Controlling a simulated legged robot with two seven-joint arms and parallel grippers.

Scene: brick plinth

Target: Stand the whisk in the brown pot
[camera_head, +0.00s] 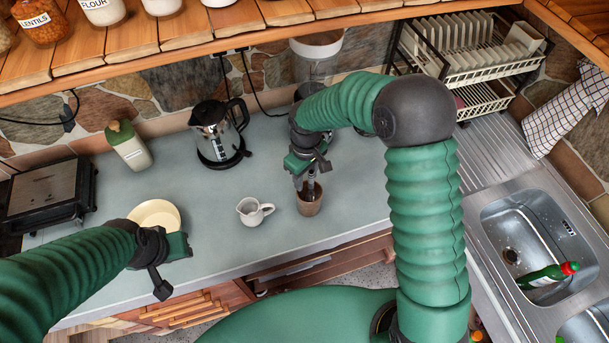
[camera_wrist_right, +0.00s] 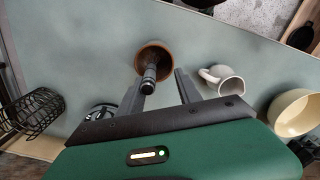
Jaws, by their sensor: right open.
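The brown pot (camera_head: 311,204) stands on the counter below my right gripper (camera_head: 305,178). It also shows in the right wrist view (camera_wrist_right: 144,52). The whisk (camera_wrist_right: 149,77) stands in the pot with its dark handle up, leaning slightly; its lower end is hidden inside. My right gripper, seen in the wrist view (camera_wrist_right: 159,88), is open, with one finger on each side of the handle. I see a gap to the right finger; I cannot tell if the left finger touches. My left gripper (camera_head: 172,250) hangs near the counter's front edge; its jaws are unclear.
A white jug (camera_head: 254,211) stands close left of the pot. A cream bowl (camera_head: 155,214), kettle (camera_head: 219,133), bottle (camera_head: 129,146) and black grill (camera_head: 45,192) are further left. The dish rack (camera_head: 470,58) and sink (camera_head: 535,235) are right. A shelf (camera_head: 180,35) overhangs the back.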

